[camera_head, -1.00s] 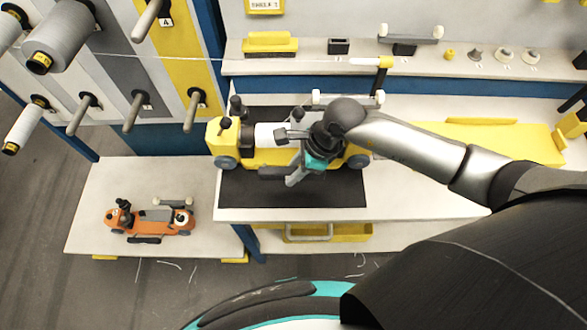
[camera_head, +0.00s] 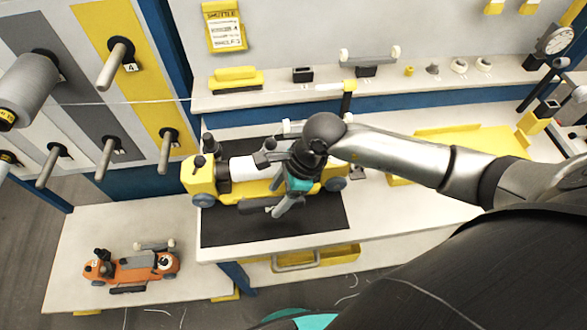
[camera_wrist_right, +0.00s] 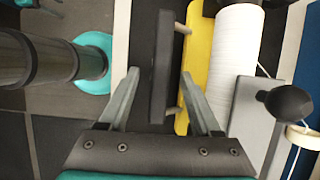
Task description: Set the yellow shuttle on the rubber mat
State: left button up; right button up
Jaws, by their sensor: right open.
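The yellow shuttle (camera_head: 232,188), with a white yarn roll and dark wheels, sits on the black rubber mat (camera_head: 270,228), towards its back edge. Its dark side bar (camera_head: 258,205) faces the front. My right gripper (camera_head: 283,207) is over the shuttle's front side. In the right wrist view, the open fingers of my right gripper (camera_wrist_right: 159,76) stand on either side of the dark bar (camera_wrist_right: 160,65), with gaps visible. The yellow body (camera_wrist_right: 200,52) and white roll (camera_wrist_right: 232,60) lie just right of it. My arm hides part of the shuttle. My left gripper is not in view.
An orange shuttle (camera_head: 135,267) stands on the lower table at left. A yellow tray (camera_head: 470,142) lies right of the mat. A shelf (camera_head: 280,93) with small parts runs behind. A thread (camera_head: 150,101) stretches from the spool rack at left. The mat's front is clear.

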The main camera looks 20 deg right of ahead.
jog(key=v, duration=1.2)
